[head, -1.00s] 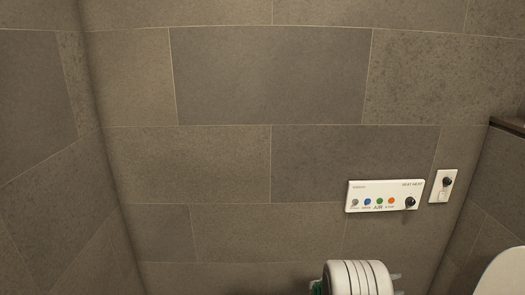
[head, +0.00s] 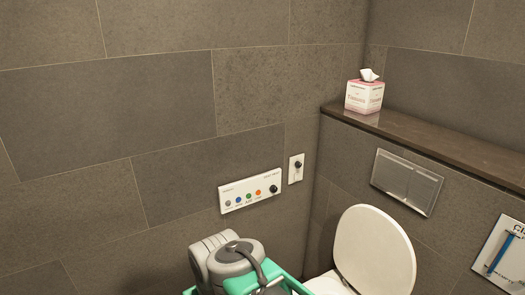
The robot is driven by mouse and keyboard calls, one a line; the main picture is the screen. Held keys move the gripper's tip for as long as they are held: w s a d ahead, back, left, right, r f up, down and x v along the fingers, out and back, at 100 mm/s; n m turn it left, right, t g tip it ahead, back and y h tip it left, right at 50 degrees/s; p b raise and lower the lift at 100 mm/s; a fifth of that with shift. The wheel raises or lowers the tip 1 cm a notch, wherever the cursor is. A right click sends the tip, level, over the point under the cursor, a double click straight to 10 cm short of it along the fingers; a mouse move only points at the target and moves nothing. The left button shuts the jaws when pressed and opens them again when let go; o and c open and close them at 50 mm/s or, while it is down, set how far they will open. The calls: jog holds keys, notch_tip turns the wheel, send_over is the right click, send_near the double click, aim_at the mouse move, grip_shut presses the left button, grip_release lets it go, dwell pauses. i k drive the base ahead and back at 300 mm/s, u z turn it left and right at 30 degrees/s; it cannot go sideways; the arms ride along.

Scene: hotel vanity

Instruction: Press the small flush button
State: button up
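A silver flush plate (head: 405,183) is set in the tiled wall above the toilet, to the right in the head view. It shows two rectangular buttons side by side, but at this size I cannot tell surely which is the small one. Part of my arm, white, grey and teal, shows at the bottom centre, left of the toilet and well apart from the plate. My gripper itself cannot be made out in this view.
The toilet has its white lid raised (head: 372,247). A tissue box (head: 364,96) stands on the dark ledge (head: 430,137) above the plate. A white panel with coloured buttons (head: 249,190) and a small switch (head: 296,168) are on the left wall. A sign (head: 503,252) is at the far right.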

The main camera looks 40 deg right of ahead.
aim_at(422, 187)
jog(key=z, duration=2.3)
